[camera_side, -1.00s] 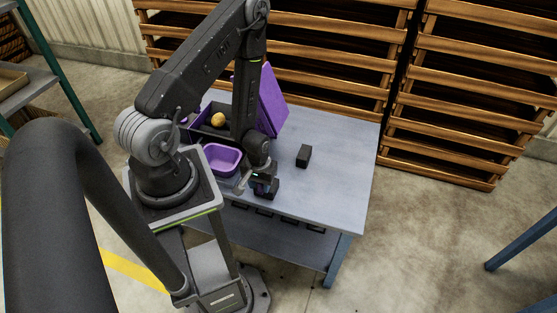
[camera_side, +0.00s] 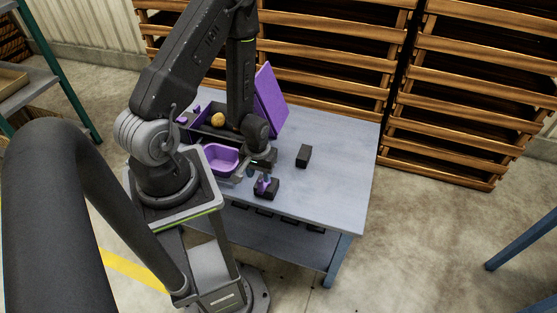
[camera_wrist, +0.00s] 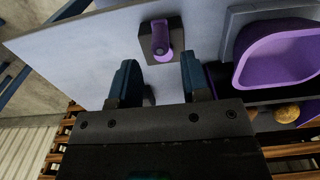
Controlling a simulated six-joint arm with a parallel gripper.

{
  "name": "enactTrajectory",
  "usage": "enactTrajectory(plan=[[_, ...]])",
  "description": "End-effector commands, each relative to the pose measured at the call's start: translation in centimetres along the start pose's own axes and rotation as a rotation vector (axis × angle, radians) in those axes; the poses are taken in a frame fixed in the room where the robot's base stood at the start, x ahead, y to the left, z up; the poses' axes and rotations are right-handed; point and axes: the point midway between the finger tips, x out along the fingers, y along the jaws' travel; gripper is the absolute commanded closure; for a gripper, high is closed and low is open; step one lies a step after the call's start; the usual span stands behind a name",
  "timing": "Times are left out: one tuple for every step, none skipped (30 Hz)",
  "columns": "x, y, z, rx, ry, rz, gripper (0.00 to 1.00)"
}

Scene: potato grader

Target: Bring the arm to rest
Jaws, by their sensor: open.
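My gripper (camera_side: 264,178) is open above the front part of the blue-grey table (camera_side: 345,165). In the wrist view its two dark teal fingers stand apart with nothing between them (camera_wrist: 160,82). Just beyond the fingertips, a black block (camera_side: 266,194) holds an upright purple piece, which shows with a rounded end in the wrist view (camera_wrist: 160,35). The gripper is apart from it there. My arm reaches over the table from the left.
A purple tub (camera_side: 221,171) stands left of the gripper. Behind it, a dark bin (camera_side: 205,133) holds a yellow potato (camera_side: 218,119). A purple panel (camera_side: 272,100) leans at the back. A small black block (camera_side: 304,156) stands to the right; the table's right side is clear.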

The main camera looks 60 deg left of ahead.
Motion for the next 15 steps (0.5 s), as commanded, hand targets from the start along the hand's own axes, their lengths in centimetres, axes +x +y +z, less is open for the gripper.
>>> enactTrajectory(plan=[[-0.5, 0.0, 0.0, 0.000, 0.001, 0.000, 0.57], [-0.7, 0.0, 0.0, 0.000, 0.001, 0.000, 0.57], [-1.0, 0.0, -0.1, 0.000, 0.002, 0.001, 0.57], [-1.2, 0.0, -0.1, 0.000, 0.002, 0.001, 0.57], [-1.3, 0.0, 0.0, 0.000, 0.002, 0.000, 0.57], [-1.5, 0.0, 0.0, 0.000, 0.001, 0.000, 0.57], [-1.7, 0.0, 0.0, 0.000, 0.001, 0.000, 0.57], [-1.8, 0.0, 0.0, 0.000, 0.000, 0.000, 0.57], [-1.8, 0.0, 0.0, 0.000, 0.000, 0.000, 0.57], [-1.9, 0.0, 0.0, 0.000, 0.000, 0.000, 0.57], [-1.9, 0.0, 0.0, 0.000, -0.001, 0.000, 0.57], [-1.9, 0.0, 0.0, 0.000, -0.001, 0.000, 0.57], [-1.9, 0.0, 0.0, 0.000, -0.001, 0.000, 0.57], [-1.9, 0.0, 0.0, 0.000, -0.001, 0.000, 0.57], [-1.9, 0.0, 0.0, 0.000, -0.001, 0.000, 0.57]])
